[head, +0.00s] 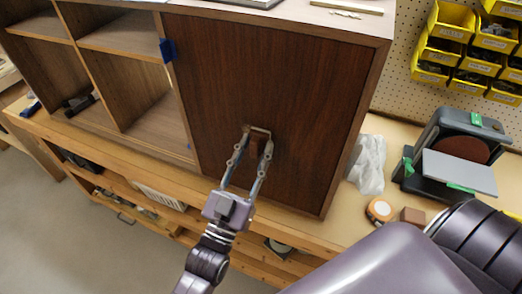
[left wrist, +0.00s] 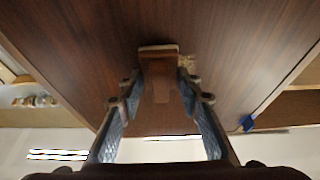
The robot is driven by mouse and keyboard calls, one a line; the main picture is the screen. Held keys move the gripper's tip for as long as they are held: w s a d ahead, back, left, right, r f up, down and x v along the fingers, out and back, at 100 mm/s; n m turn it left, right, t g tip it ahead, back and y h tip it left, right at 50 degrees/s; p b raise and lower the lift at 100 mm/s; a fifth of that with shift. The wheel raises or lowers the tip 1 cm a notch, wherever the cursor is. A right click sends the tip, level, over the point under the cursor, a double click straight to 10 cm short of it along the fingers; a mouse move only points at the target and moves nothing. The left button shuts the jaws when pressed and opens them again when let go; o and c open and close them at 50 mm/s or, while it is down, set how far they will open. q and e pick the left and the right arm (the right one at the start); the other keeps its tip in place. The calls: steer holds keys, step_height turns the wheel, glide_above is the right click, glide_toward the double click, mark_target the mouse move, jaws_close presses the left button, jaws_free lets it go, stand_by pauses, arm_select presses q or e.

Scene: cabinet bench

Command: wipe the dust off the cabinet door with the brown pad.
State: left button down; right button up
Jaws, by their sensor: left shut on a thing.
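The cabinet door (head: 285,85) is dark brown wood and closed; it also fills much of the left wrist view (left wrist: 85,50). My left gripper (head: 255,148) is in front of the door's lower middle, shut on the brown pad (left wrist: 159,62). The pad's handle sits between the two fingers, and its flat face is turned to the door. The pad is at or very near the door; I cannot tell whether it touches. A small tan speckled dust patch (left wrist: 187,62) shows right beside the pad in the left wrist view. My right gripper is not in view.
Open shelves (head: 125,60) stand left of the door, with a blue piece (head: 168,50) at the door's upper left edge.

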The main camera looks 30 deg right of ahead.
arm_select(q)
steer(key=shift+w+a+b, duration=0.25)
steer(key=shift+w+a, duration=0.75)
steer(key=shift+w, duration=0.3)
steer(key=shift+w+a+b, duration=0.2)
steer(key=shift+w+a, duration=0.75)
steer(key=shift+w, duration=0.3)
steer(key=shift+w+a+b, duration=0.35)
steer(key=shift+w+a, duration=0.35)
steer(key=shift+w, duration=0.25)
steer(key=shift+r, duration=0.1)
steer(key=s+a+p, duration=0.3)
steer(key=s+a, duration=0.2)
steer(key=a, duration=0.1)
